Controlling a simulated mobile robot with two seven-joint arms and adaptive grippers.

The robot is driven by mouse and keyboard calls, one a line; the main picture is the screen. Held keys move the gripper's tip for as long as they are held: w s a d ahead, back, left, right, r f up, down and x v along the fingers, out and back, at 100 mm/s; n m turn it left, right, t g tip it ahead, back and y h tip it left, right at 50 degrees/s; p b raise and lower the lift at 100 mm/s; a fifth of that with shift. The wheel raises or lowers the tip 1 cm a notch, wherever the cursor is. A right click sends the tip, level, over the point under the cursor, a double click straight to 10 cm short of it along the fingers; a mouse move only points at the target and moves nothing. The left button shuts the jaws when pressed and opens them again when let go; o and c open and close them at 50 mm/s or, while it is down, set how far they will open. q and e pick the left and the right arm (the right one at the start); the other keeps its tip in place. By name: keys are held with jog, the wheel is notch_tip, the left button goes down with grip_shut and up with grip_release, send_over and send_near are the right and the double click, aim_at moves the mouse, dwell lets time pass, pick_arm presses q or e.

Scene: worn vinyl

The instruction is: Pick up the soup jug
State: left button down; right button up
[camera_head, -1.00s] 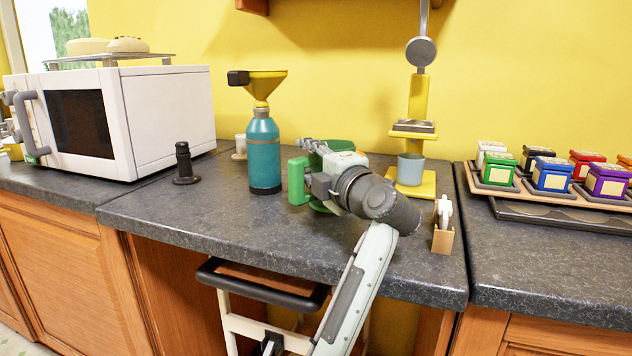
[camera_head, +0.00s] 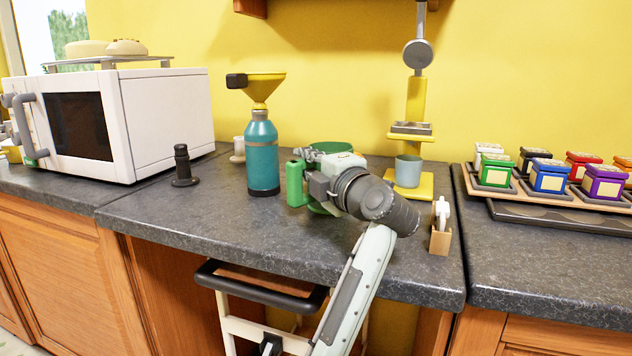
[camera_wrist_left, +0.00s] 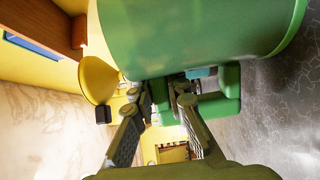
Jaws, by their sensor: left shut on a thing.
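The soup jug is a green, round jug with a green handle. In the head view the jug (camera_head: 332,147) stands on the dark counter, mostly hidden behind my left gripper (camera_head: 312,178), with its rim and handle (camera_head: 295,183) showing. In the left wrist view the jug's body (camera_wrist_left: 200,35) fills the top, and its handle (camera_wrist_left: 222,95) lies just below it. My left gripper (camera_wrist_left: 160,95) is shut on the jug, with its fingers at the handle. Whether the jug's base touches the counter is hidden. My right gripper is not in view.
A teal bottle with a yellow funnel (camera_head: 262,150) stands close left of the jug. A yellow stand with a grey cup (camera_head: 409,172) is at right. A tape dispenser (camera_head: 440,235) is near the right edge. A black object (camera_head: 183,165) and a microwave (camera_head: 110,120) are left.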

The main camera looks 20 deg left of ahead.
pick_arm(q)
jog(key=shift+r, duration=0.1)
jog(key=shift+r, duration=0.45)
jog(key=shift+s+d+r, duration=0.1)
jog(key=shift+d+r, duration=0.05)
jog(key=shift+r, duration=0.5)
jog(key=shift+s+d+r, duration=0.1)
jog(key=shift+r, duration=0.5)
jog(key=b+v, duration=0.1)
jog(key=v, duration=1.6)
jog(key=shift+s, duration=0.2)
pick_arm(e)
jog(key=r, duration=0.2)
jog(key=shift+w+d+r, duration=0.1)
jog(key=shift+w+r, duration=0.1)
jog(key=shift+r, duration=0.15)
